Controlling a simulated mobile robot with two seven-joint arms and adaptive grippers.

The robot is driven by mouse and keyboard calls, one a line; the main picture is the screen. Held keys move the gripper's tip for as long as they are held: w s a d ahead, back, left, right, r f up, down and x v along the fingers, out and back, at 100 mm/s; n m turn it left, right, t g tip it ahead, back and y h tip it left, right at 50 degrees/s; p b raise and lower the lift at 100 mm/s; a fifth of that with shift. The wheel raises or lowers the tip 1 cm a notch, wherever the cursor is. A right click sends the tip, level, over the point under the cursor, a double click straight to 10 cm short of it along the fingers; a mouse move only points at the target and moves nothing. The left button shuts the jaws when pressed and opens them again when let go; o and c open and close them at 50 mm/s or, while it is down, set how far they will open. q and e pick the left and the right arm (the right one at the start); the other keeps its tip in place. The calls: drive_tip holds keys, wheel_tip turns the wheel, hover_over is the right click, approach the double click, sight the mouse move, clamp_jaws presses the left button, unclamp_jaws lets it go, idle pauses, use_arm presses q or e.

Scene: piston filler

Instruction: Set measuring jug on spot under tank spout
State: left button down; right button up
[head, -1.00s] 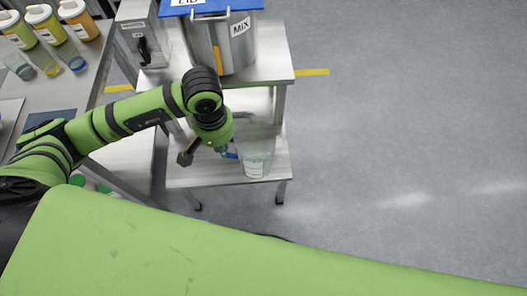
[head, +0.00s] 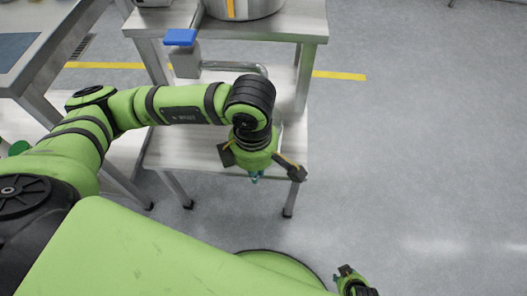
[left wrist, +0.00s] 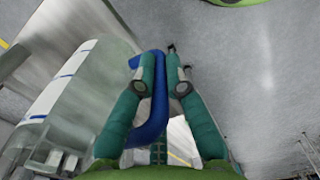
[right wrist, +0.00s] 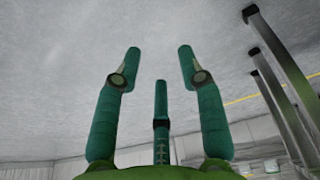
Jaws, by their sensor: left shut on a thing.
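My left gripper (head: 257,174) is over the front of the lower shelf (head: 185,150) of the metal stand. In the left wrist view its fingers (left wrist: 162,66) are closed around the blue handle (left wrist: 158,105) of the clear measuring jug (left wrist: 75,85), which has blue marks. In the head view my arm hides most of the jug, so I cannot tell if it touches the shelf. The tank (head: 245,8) stands on the upper shelf. Its spout pipe (head: 235,66) and blue lever (head: 181,37) are behind my wrist. My right gripper (right wrist: 160,52) is open and empty. The spot is hidden.
The upper shelf's edge (head: 285,37) and the stand's legs (head: 302,95) are close to my left arm. A workbench (head: 45,50) stands at the left. The floor (head: 430,140) on the right is clear, with a yellow line (head: 338,75) by the stand.

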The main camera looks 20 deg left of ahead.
sight(277, 117)
use_arm(q)
drive_tip(key=shift+f, duration=0.4)
drive_tip(key=shift+n, duration=0.3)
drive_tip(key=w+a+f, duration=0.1)
drive_tip(key=w+f, duration=0.1)
drive_tip(key=w, duration=0.1)
drive_tip(key=w+a+f, duration=0.1)
drive_tip(key=w+f, duration=0.1)
drive_tip(key=w, duration=0.2)
drive_tip(key=w+a+f+b, duration=0.1)
drive_tip(key=w+f, duration=0.1)
drive_tip(key=w, duration=0.2)
drive_tip(key=shift+f, duration=0.3)
drive_tip(key=shift+f+b, duration=0.35)
drive_tip(key=shift+f, duration=1.8)
drive_tip(key=c, duration=1.6)
unclamp_jaws()
drive_tip(key=o, duration=0.3)
wheel_tip(277, 117, up, 12)
drive_tip(key=shift+r+p, duration=0.1)
drive_tip(key=shift+p, duration=0.55)
